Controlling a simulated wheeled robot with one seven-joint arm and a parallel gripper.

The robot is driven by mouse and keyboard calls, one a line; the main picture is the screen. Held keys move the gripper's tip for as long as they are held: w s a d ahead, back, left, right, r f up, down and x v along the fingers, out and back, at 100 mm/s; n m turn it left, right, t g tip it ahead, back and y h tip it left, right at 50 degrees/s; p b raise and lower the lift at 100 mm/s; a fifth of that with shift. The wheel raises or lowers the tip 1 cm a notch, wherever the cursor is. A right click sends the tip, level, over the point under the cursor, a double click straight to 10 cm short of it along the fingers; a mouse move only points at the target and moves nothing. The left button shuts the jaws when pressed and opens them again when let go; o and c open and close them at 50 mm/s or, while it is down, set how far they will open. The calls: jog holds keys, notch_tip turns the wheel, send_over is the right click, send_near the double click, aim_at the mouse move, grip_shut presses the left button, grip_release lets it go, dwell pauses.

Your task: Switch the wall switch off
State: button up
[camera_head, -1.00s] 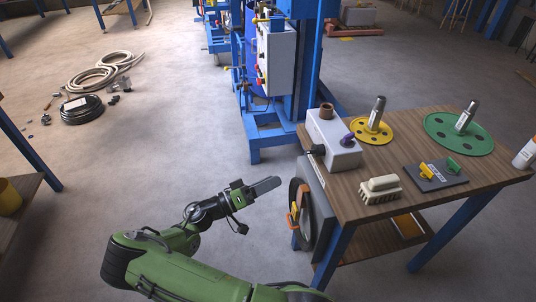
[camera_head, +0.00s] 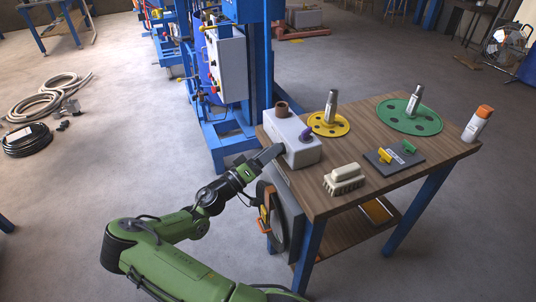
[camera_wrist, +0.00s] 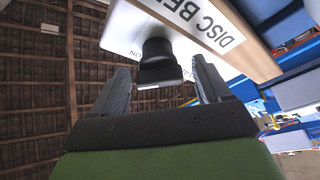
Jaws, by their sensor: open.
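The switch is a black knob (camera_wrist: 158,58) on the side of a pale grey box (camera_head: 304,150), which stands at the left edge of the wooden bench. In the wrist view, the knob sits between my two open fingers, near their tips, with a visible gap on each side. Lettering beside the knob is partly covered. My gripper (camera_head: 270,153) is open and empty, with its fingers at the box's left side. In the head view, the gripper hides the knob.
The bench (camera_head: 357,194) carries a brush (camera_head: 344,180), a yellow disc (camera_head: 328,124), a green disc (camera_head: 408,115), a dark plate (camera_head: 394,157) and a bottle (camera_head: 477,123). A blue machine frame (camera_head: 230,130) stands just behind. Open floor lies left of my arm.

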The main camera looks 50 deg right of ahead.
jog(key=c, duration=1)
jog(key=shift+c, duration=0.2)
jog(key=shift+r+n+p, duration=0.1)
jog(key=shift+n+p, duration=0.3)
jog(key=shift+p, duration=0.05)
jog(key=n+t+p, duration=0.1)
jog(key=n+p, duration=0.1)
jog(key=n+y+p, duration=0.1)
jog(key=n+p, duration=0.1)
jog(key=shift+r+t+p, duration=0.2)
jog(key=shift+t+p, duration=0.2)
jog(key=n+y+p, duration=0.1)
jog(key=n+p, duration=0.3)
jog(key=p, duration=0.1)
jog(key=shift+n+t+y, duration=0.4)
jog(key=n+y+p, duration=0.2)
jog(key=n+p, duration=0.2)
jog(key=p, duration=0.1)
jog(key=shift+n+p, duration=0.3)
jog(key=shift+f+n+g+y+p, duration=0.2)
jog(key=shift+n+g+y+p, duration=0.4)
jog(key=shift+n+p, duration=0.75)
